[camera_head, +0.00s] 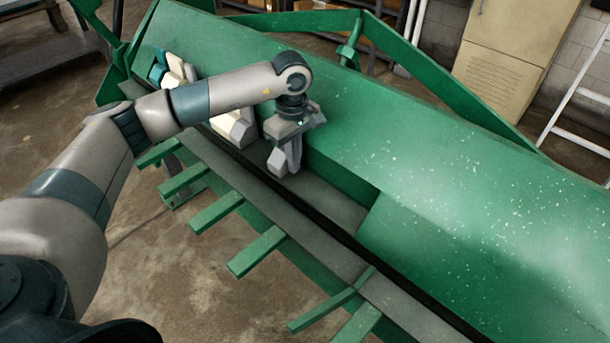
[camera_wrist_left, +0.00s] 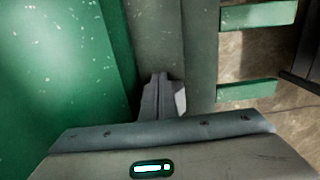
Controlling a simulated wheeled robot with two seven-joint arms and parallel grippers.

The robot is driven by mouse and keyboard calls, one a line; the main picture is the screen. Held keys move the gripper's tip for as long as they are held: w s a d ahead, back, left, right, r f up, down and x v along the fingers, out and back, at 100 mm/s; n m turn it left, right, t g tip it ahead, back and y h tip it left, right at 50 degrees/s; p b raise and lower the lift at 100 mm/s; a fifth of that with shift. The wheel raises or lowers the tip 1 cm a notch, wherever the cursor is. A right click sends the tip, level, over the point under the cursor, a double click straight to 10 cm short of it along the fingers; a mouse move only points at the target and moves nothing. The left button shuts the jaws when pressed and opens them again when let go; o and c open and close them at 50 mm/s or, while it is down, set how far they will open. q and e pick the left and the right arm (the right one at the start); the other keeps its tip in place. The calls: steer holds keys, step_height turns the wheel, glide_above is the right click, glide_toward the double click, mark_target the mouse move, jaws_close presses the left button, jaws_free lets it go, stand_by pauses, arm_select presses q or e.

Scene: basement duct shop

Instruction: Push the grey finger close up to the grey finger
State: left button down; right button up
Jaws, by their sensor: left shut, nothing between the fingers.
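My left gripper (camera_head: 279,169) is shut and empty, pointing down at the dark slot along the green folding machine (camera_head: 440,190). In the left wrist view its closed fingers (camera_wrist_left: 160,80) point along a grey strip of the machine, with nothing held. Just left of it in the head view is a pale grey-white finger (camera_head: 243,127), partly hidden behind my arm. A small gap seems to lie between it and the gripper; I cannot tell if they touch. Farther up the row stand a cream finger (camera_head: 175,67) and a teal one (camera_head: 157,73). My right gripper is not in view.
Several green bars (camera_head: 257,251) stick out from the machine's near side over the concrete floor. To the right of the gripper, the grey ledge (camera_head: 335,205) is bare. A beige cabinet (camera_head: 515,50) and a white ladder (camera_head: 575,105) stand behind.

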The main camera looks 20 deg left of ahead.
mark_target(281, 154)
arm_select(q)
steer(key=a+b, duration=0.1)
steer(key=w+a, duration=0.1)
steer(key=a, duration=0.1)
steer(key=a+b, duration=0.1)
steer(key=shift+w+a+f+b, duration=0.15)
steer(key=shift+w+f+b, duration=0.1)
steer(key=shift+w+b, duration=0.1)
steer(key=a, duration=0.2)
steer(key=w+a+b, duration=0.2)
steer(key=a, duration=0.1)
steer(key=shift+a+r, duration=0.15)
steer(key=shift+a, duration=0.15)
steer(key=shift+a+r, duration=0.1)
steer(key=shift+a, duration=0.25)
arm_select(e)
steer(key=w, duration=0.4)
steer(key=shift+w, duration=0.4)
arm_select(q)
steer(key=shift+d, duration=0.15)
